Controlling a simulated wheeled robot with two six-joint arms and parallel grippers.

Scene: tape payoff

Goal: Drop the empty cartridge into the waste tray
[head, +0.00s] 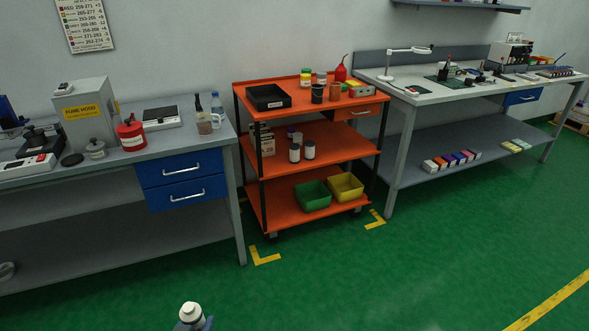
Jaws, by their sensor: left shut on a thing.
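My left gripper (194,324) shows at the bottom edge, left of centre, low in front of the furniture. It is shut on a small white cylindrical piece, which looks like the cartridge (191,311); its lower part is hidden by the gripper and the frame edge. A black open tray (268,104), likely the waste tray, sits on the top shelf of the orange cart, at its left. The gripper is well apart from it. My right gripper is not in view.
The orange cart (320,131) holds cups, bottles and a red oil can (341,72) on top, and green (313,195) and yellow bins below. A grey bench (215,146) stands left, a white workbench (425,98) right. Green floor (370,275) in front is clear.

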